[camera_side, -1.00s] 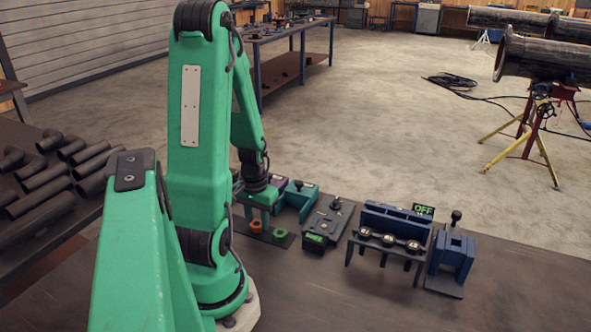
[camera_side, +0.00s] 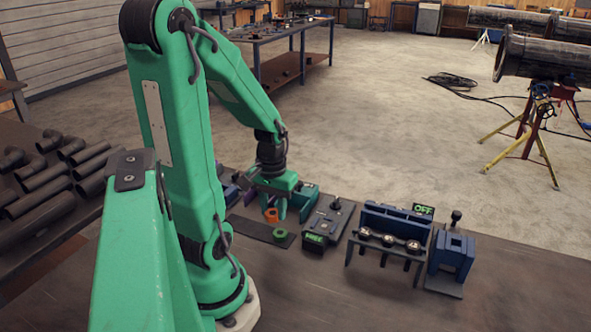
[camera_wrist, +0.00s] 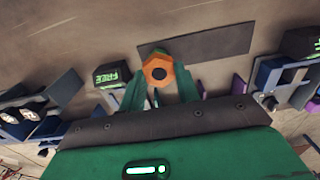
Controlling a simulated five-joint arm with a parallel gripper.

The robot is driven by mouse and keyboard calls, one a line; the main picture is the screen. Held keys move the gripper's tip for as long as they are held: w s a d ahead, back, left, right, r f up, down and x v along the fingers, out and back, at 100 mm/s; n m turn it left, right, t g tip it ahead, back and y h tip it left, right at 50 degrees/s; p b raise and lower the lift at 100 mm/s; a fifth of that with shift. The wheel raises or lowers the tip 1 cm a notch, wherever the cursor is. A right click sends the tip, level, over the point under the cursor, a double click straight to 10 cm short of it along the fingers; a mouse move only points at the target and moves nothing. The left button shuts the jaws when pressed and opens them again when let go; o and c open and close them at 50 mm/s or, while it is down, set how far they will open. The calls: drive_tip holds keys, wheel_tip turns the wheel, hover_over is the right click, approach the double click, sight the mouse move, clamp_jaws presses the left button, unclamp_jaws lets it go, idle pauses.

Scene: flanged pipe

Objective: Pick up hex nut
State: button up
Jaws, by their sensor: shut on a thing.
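The orange hex nut (camera_side: 271,215) is held between the fingers of my gripper (camera_side: 273,208), raised above the dark mat (camera_side: 250,231). In the wrist view, the orange nut (camera_wrist: 149,67) shows its dark centre hole between the two green fingers of my gripper (camera_wrist: 160,82), which is shut on it. A green nut (camera_side: 280,235) lies on the right part of the mat in the side view. In the wrist view the held nut mostly covers the green nut.
To the right stand a dark fixture with a green-lit sign (camera_side: 314,240), a blue rack with several round gauges (camera_side: 390,241) and a blue block fixture (camera_side: 452,258). The dark bench top (camera_side: 330,290) in front of them is clear. Dark pipes (camera_side: 50,187) lie at the left.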

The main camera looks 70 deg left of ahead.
drive_tip(key=shift+w+d+r, duration=0.35)
drive_tip(key=shift+d+r, duration=0.15)
drive_tip(key=shift+d, duration=0.25)
drive_tip(key=shift+w+d+r, duration=0.35)
drive_tip(key=shift+d+r, duration=0.15)
drive_tip(key=shift+d, duration=0.25)
drive_tip(key=shift+w+d+r, duration=0.35)
drive_tip(key=shift+d+r, duration=0.15)
drive_tip(key=shift+d, duration=0.25)
drive_tip(key=shift+r, duration=0.15)
drive_tip(key=shift+r, duration=1.35)
drive_tip(key=shift+w, duration=0.1)
drive_tip(key=w+a+f, duration=0.1)
drive_tip(key=w+f, duration=0.1)
drive_tip(key=w, duration=0.1)
drive_tip(key=w+a+f, duration=0.1)
drive_tip(key=w+f, duration=0.2)
drive_tip(key=w, duration=0.1)
drive_tip(key=w+a+f, duration=0.1)
drive_tip(key=w+f, duration=0.2)
drive_tip(key=w, duration=0.1)
drive_tip(key=shift+w+a+f, duration=0.15)
drive_tip(key=shift+a+f, duration=0.05)
drive_tip(key=shift+a, duration=0.15)
drive_tip(key=shift+f, duration=0.1)
